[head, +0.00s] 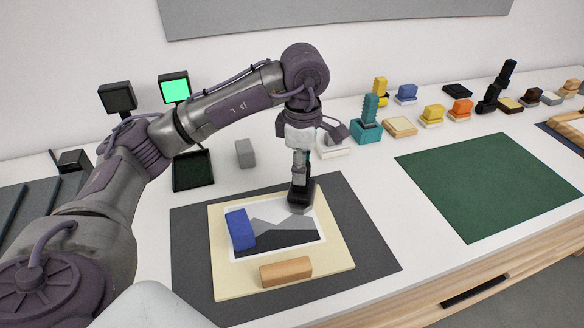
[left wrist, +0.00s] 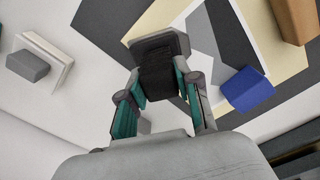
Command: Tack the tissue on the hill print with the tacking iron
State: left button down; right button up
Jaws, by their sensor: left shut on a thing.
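My left gripper (head: 301,168) is shut on the dark tacking iron (head: 301,195), which stands about upright with its foot down. In the left wrist view the iron (left wrist: 160,72) sits between the teal-sided fingers (left wrist: 158,98). The iron's foot is over the far edge of the hill print (head: 277,236); I cannot tell whether it touches. The print, with grey and black hills and a white border, lies on a cream board (head: 335,262). A blue block (head: 240,229) rests on its left side. I cannot make out a separate tissue. My right gripper is not in view.
The board lies on a dark grey mat (head: 372,268). A wooden block (head: 286,271) lies at the board's front. A grey block (head: 245,153) and a teal holder (head: 367,128) stand behind. A green mat (head: 488,185) at right is clear. Several small coloured items line the back right.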

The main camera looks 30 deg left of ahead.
pick_arm(q)
jog(key=shift+w+d, duration=0.35)
jog(key=shift+r, duration=0.15)
jog(key=shift+r+p, duration=2.2)
jog(key=shift+r, duration=1.25)
jog(key=shift+f, duration=0.1)
